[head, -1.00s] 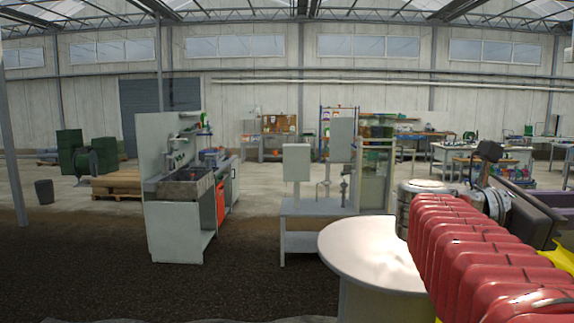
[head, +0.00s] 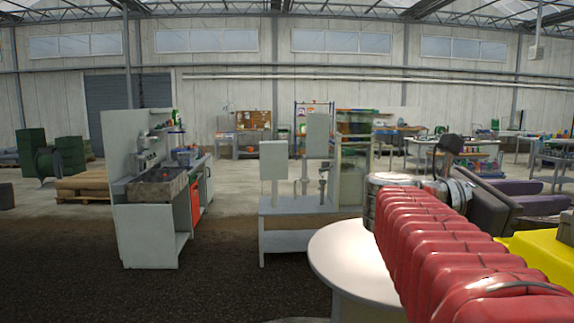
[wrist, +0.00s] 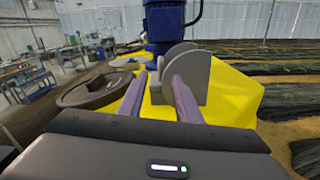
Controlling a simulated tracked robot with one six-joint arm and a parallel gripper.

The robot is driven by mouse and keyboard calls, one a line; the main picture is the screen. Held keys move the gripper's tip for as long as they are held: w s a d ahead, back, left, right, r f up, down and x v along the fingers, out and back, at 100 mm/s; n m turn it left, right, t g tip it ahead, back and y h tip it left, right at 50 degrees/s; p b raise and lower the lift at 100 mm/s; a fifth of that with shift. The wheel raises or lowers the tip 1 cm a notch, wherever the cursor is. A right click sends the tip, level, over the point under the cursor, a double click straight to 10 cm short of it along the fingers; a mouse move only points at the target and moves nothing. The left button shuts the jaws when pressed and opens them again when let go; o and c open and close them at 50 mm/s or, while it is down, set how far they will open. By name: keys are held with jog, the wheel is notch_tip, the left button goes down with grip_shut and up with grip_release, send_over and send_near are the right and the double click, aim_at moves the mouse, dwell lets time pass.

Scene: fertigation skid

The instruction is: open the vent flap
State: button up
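I cannot make out a vent flap in either view. My gripper (head: 553,194) is at the right of the head view, beyond the red ribbed sleeve of my arm, with its fingers pointing right. In the wrist view my gripper (wrist: 160,85) has its two purple-grey fingers apart, with nothing held between them. Grey rounded plates (wrist: 190,72) and a blue cylinder (wrist: 163,22) show just past the fingertips, over a yellow surface. I cannot tell whether the fingers touch the plates.
A round pale table (head: 335,262) stands close in front. Behind it is a grey bench (head: 290,241) with two upright grey boxes, one of them the nearer box (head: 273,160). A sink unit (head: 150,230) stands left. Dark open floor (head: 60,255) lies at front left.

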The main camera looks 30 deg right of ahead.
jog(key=shift+x, duration=6.9)
jog(key=shift+c, duration=0.7)
grip_shut()
